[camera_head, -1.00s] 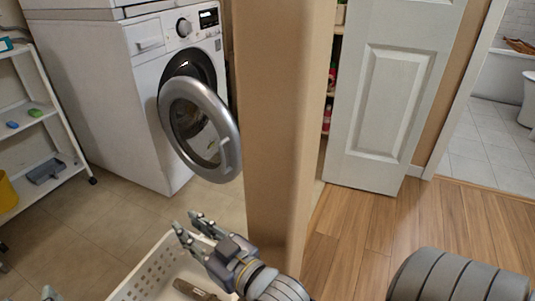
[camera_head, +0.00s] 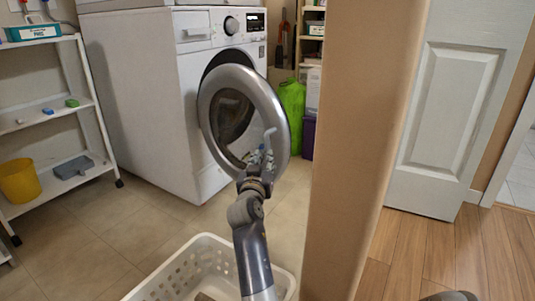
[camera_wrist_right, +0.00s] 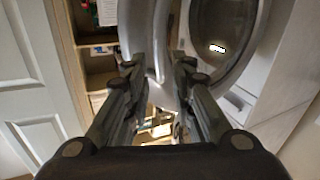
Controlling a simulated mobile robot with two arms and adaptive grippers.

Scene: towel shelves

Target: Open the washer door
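The white washer (camera_head: 150,95) stands at the back left. Its round door (camera_head: 211,85), with a grey rim and dark glass, stands swung out from the front. My right gripper (camera_head: 262,158) is at the lower right of the door, in front of its glass and handle area. In the right wrist view the door's rim (camera_wrist_right: 133,25) and glass (camera_wrist_right: 222,40) are close ahead. There the right gripper (camera_wrist_right: 158,75) has its fingers apart, with a grey strip of the door between them. I cannot tell whether they touch it. My left gripper is out of view.
A tan wall end (camera_head: 365,130) stands just right of the arm. A white perforated basket (camera_head: 190,262) is on the floor below the arm. A white shelf rack (camera_head: 85,110) with a yellow bucket (camera_head: 20,181) stands at left.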

